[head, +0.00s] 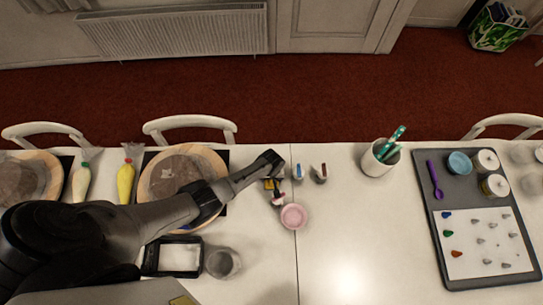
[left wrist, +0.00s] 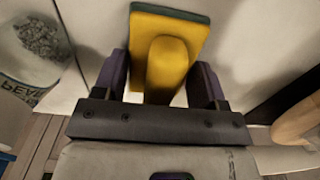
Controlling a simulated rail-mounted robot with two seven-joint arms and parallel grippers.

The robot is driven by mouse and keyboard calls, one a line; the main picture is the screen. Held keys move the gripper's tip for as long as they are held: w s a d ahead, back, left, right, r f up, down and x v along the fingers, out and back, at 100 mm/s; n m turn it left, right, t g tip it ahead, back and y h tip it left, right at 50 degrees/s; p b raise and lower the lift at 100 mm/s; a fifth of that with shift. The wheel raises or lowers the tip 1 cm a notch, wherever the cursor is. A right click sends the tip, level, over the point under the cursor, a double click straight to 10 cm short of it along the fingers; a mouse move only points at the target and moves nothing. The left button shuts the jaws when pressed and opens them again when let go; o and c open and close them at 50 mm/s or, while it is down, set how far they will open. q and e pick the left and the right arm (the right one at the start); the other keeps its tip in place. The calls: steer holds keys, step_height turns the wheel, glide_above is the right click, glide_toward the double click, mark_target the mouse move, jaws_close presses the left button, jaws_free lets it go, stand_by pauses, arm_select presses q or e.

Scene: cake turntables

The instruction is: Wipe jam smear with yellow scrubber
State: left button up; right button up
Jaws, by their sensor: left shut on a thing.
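The yellow scrubber (left wrist: 168,50) has a yellow handle block on a yellow pad with a dark green edge. My left gripper (left wrist: 160,78) is shut on its handle, with one purple finger on each side. The scrubber shows there only as a small yellow patch (head: 269,184). I cannot make out a jam smear for certain. My right gripper is not in view.
A turntable with a cake (head: 184,166) lies under my left arm. A pink dish (head: 293,216) and two small containers (head: 319,173) stand close to the gripper. A white cup (head: 379,158) holds green tools. A dark tray (head: 463,190) is at right.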

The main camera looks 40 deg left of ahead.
arm_select(q)
steer(key=shift+w+a+r+b, duration=0.1)
steer(key=shift+w+a+b, duration=0.7)
steer(key=shift+w+a, duration=0.55)
steer(key=shift+w+a+f+b, duration=0.15)
steer(key=shift+w+a+b, duration=0.2)
steer(key=shift+w+b, duration=0.2)
steer(key=shift+w+a+f+b, duration=0.1)
steer(key=shift+w+a+b, duration=0.25)
steer(key=shift+w+b, duration=0.2)
steer(key=shift+w+a+r, duration=0.1)
steer(key=shift+w+a, duration=0.3)
steer(key=shift+r, duration=0.15)
steer(key=shift+r+p, duration=0.55)
step_height(320, 180, up, 5)
steer(key=p, duration=0.4)
steer(key=shift+d+f+p, duration=0.1)
steer(key=shift+p, duration=0.3)
